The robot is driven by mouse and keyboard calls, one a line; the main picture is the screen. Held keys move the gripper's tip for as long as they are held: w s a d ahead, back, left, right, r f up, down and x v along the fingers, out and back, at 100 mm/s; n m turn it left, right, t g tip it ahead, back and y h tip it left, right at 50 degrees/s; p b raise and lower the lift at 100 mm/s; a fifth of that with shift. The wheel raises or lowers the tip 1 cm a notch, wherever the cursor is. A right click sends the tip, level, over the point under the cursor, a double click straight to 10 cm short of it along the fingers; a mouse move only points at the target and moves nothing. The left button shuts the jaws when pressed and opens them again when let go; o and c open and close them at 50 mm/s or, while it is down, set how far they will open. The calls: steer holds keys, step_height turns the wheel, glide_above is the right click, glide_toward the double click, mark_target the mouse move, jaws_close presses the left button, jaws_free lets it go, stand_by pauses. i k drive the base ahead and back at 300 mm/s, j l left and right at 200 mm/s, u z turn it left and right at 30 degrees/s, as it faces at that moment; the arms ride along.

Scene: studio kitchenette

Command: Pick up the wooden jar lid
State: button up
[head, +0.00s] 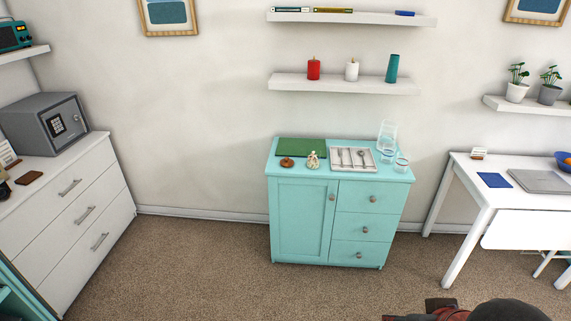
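A small round brown wooden piece with a raised middle, which looks like the wooden jar lid (287,162), lies on top of the turquoise cabinet (300,190), near its front left. It is just in front of a green mat (300,147). A small cream pot or jar with dark marks (313,160) stands close to its right. Nothing covers the lid. Dark and reddish parts of my own arm show at the bottom right edge, well apart from the cabinet. I cannot make out my gripper's fingers there.
A pale cutlery tray (353,168), a glass pitcher (388,133) and glasses (400,162) share the cabinet top. A white desk (470,172) stands right, a white drawer unit (60,220) left. Carpet (210,270) before the cabinet is clear. A shelf (345,85) hangs above.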

mark_target(287, 162)
steer(key=i+j+z, duration=0.1)
steer(key=i, duration=0.45)
steer(key=i+j+z, duration=0.1)
steer(key=i+j, duration=0.25)
steer(key=i, duration=0.25)
steer(key=i+j, duration=0.3)
steer(key=i, duration=0.25)
steer(key=i+j+z, duration=0.15)
steer(key=i+j, duration=0.15)
steer(key=i, duration=0.25)
steer(key=i+j+z, duration=0.1)
steer(key=i+j, duration=0.25)
steer(key=i, duration=0.2)
